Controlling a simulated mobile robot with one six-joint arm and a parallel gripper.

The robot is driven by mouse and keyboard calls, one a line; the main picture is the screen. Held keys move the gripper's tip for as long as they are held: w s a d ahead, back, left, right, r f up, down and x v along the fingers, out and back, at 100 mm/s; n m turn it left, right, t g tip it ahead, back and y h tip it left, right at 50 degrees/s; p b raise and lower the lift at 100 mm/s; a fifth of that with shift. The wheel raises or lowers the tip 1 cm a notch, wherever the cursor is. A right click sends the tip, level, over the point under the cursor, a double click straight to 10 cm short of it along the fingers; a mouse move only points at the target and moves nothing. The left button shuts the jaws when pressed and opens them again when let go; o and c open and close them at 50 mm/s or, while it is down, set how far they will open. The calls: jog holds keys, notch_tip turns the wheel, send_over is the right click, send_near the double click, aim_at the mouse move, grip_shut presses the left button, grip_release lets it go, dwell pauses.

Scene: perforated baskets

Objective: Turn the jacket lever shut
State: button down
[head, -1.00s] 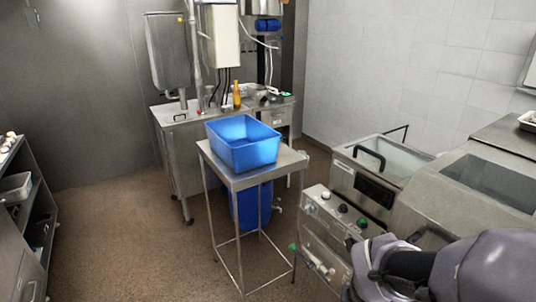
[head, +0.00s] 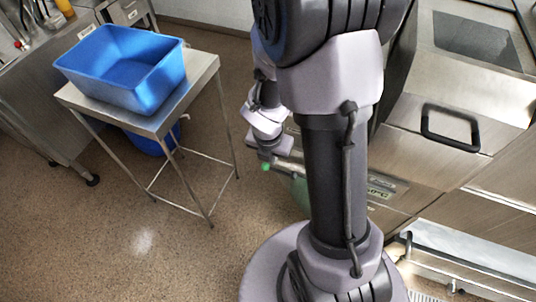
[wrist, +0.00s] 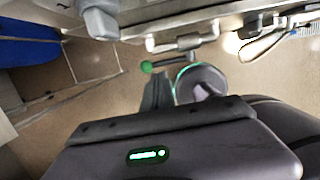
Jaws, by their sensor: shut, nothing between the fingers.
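The jacket lever has a green ball knob (wrist: 146,67) on a short metal stem, joined to a pale pipe fitting in the wrist view. The knob also shows in the head view (head: 266,166), as a small green spot low beside the machine. My gripper (wrist: 160,76) is shut and empty, its dark fingertips just beside the lever stem and knob. I cannot tell whether they touch it. In the head view my gripper (head: 268,157) is just above the knob, and my arm hides most of the fitting and lever.
A blue basket (head: 128,68) stands on a steel table (head: 205,72) at the left, with another blue container (head: 152,137) beneath. A steel appliance with a black handle (head: 450,127) is at the right. Brown floor (head: 120,235) is clear at the front left.

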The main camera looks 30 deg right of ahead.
aim_at(273, 169)
jog(key=f+b, duration=0.1)
jog(key=f, duration=0.1)
jog(key=f+b, duration=0.1)
jog(key=f, duration=0.1)
jog(key=w+d+f+b, duration=0.1)
jog(key=f+b, duration=0.1)
jog(key=shift+f, duration=0.4)
